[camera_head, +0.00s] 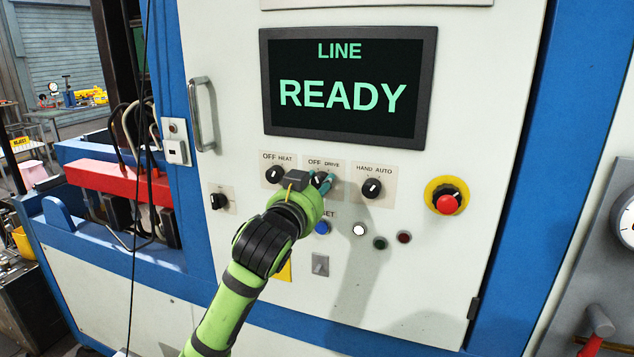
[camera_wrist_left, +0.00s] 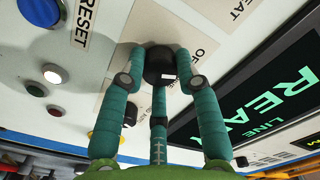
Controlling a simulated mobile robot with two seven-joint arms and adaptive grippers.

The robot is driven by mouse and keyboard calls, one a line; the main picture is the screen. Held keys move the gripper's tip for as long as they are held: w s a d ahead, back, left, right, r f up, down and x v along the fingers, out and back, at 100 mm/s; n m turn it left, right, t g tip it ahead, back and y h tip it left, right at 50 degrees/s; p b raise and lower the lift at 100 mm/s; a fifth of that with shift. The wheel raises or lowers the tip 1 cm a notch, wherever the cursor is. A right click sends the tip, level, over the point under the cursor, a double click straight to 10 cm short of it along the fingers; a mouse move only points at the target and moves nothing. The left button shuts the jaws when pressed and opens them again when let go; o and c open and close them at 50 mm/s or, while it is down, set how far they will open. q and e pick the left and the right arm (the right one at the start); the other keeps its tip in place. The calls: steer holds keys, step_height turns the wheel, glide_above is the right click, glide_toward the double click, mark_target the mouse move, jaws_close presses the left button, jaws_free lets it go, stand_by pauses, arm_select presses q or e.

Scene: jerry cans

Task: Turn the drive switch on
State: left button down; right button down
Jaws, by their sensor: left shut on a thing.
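The drive switch (camera_wrist_left: 160,66) is a black round knob with a small white mark, on a beige plate (camera_head: 326,163) lettered OFF and DRIVE. In the head view the gripper hides most of the knob. My left gripper (camera_head: 321,181) reaches up to it from below. In the left wrist view its teal fingers (camera_wrist_left: 163,72) close around the knob, one on each side and one across the near side. The gripper is shut on the knob. I cannot tell which position the knob points to. My right gripper is not in view.
The heat knob (camera_head: 274,175) is just left and the hand/auto knob (camera_head: 372,188) just right. Below are several buttons, including a blue one (camera_head: 322,228) by the RESET label. A red emergency stop (camera_head: 447,203) sits farther right. The screen (camera_head: 349,88) above reads LINE READY.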

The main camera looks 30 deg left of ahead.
arm_select(q)
steer(key=m+p, duration=0.4)
steer(key=m, duration=0.2)
steer(key=shift+r, duration=0.2)
steer(key=shift+f+m+p, duration=0.1)
steer(key=shift+m+p, duration=1.35)
steer(key=shift+m, duration=0.95)
steer(key=c, duration=0.9)
jaws_free()
steer(key=shift+f, duration=0.1)
steer(key=shift+s, duration=0.1)
steer(key=v, duration=0.7)
